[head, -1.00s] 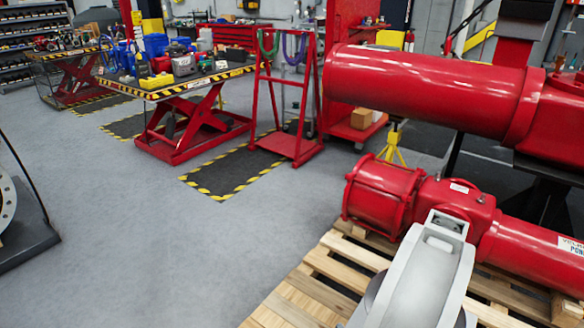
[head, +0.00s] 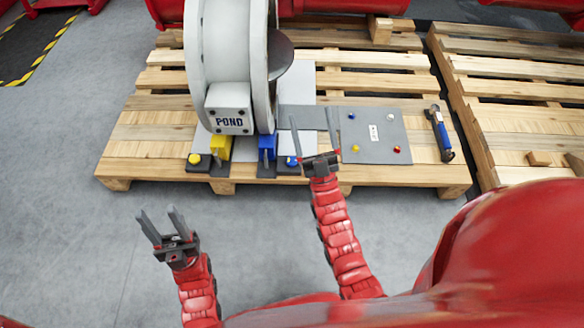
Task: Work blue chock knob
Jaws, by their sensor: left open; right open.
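A blue chock (head: 267,147) stands on a dark base at the foot of the large white round valve part (head: 228,65) marked POND. A small blue knob (head: 292,161) sits on a dark block just right of it. A yellow chock (head: 220,148) stands to the left, with a yellow knob (head: 194,158) beside it. My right gripper (head: 312,117) is open and empty, its fingers pointing up the picture, just right of the blue knob and apart from the chock. My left gripper (head: 158,213) is open and empty over the grey floor, left of and below the yellow knob.
A wooden pallet (head: 135,160) carries the valve. A grey plate (head: 372,125) with small coloured knobs lies to the right, then a blue-handled tool (head: 441,135). A second pallet (head: 500,95) stands at far right. The floor at left is clear.

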